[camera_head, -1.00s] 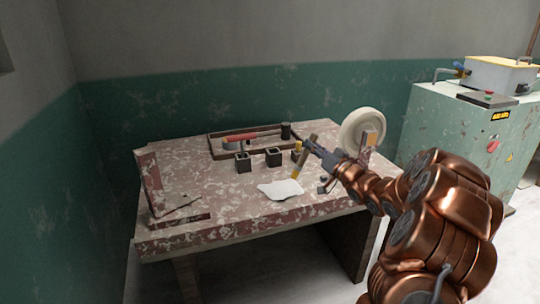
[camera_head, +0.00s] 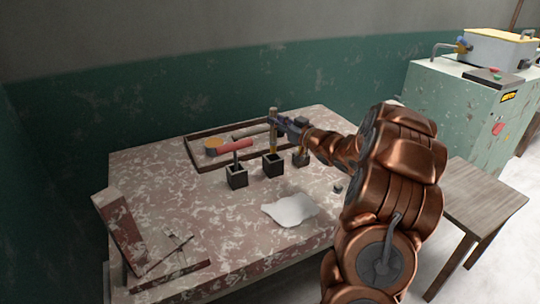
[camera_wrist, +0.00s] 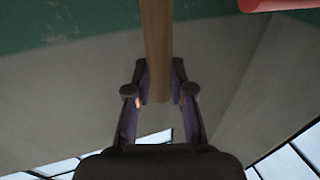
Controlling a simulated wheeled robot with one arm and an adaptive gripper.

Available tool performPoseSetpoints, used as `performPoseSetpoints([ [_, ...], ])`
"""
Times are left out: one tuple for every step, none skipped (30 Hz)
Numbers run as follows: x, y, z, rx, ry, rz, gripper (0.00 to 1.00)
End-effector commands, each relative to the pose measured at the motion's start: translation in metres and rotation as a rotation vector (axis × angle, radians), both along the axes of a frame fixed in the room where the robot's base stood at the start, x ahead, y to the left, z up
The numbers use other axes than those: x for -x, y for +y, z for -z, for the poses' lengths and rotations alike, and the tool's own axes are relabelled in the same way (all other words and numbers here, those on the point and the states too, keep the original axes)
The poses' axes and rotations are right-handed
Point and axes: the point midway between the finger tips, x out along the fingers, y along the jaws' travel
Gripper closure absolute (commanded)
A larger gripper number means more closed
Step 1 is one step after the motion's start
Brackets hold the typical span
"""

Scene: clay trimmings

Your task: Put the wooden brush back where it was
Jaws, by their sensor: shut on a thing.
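The wooden brush (camera_head: 273,143) stands about upright over the middle dark square holder (camera_head: 273,168). Its lower end meets the holder's opening; I cannot tell how deep it sits. My gripper (camera_head: 275,120) is shut on the brush's upper handle. In the wrist view the brown handle (camera_wrist: 157,45) runs between the two fingers of my gripper (camera_wrist: 158,92). The left holder (camera_head: 237,179) has a thin dark tool standing in it. The right holder (camera_head: 300,160) is partly hidden near my arm and seems to hold something yellowish.
Behind the holders, a shallow wooden tray (camera_head: 194,155) holds a red-handled tool (camera_head: 235,146) and other tools. A white sheet-like piece (camera_head: 290,210) lies in front. A slanted board (camera_head: 127,230) stands at the left front. A stool (camera_head: 485,200) stands right of the table.

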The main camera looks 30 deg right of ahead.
Motion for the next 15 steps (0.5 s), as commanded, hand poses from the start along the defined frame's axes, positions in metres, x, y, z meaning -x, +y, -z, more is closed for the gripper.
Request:
performPoseSetpoints([
  [0.000,0.001,0.012,-0.005,0.003,0.000,1.00],
  [-0.001,0.001,0.018,-0.005,0.003,-0.001,1.00],
  [-0.001,0.001,0.025,-0.007,0.004,-0.001,1.00],
  [-0.001,0.001,0.030,-0.006,0.003,-0.001,1.00],
  [-0.001,0.002,0.034,-0.006,0.003,-0.002,1.00],
  [-0.001,0.002,0.038,-0.005,0.002,-0.003,1.00],
  [-0.001,0.003,0.041,-0.005,0.002,-0.003,1.00],
  [-0.002,0.003,0.043,-0.003,0.002,-0.004,1.00],
  [-0.002,0.003,0.045,-0.004,0.001,-0.005,1.00],
  [-0.002,0.003,0.046,-0.003,0.001,-0.005,1.00],
  [-0.002,0.004,0.047,-0.003,0.001,-0.005,1.00],
  [-0.002,0.004,0.049,-0.003,0.001,-0.005,1.00],
  [-0.002,0.004,0.051,-0.003,0.001,-0.006,1.00],
  [-0.002,0.004,0.053,-0.003,0.001,-0.006,1.00],
  [-0.002,0.004,0.057,-0.004,0.001,-0.006,1.00],
])
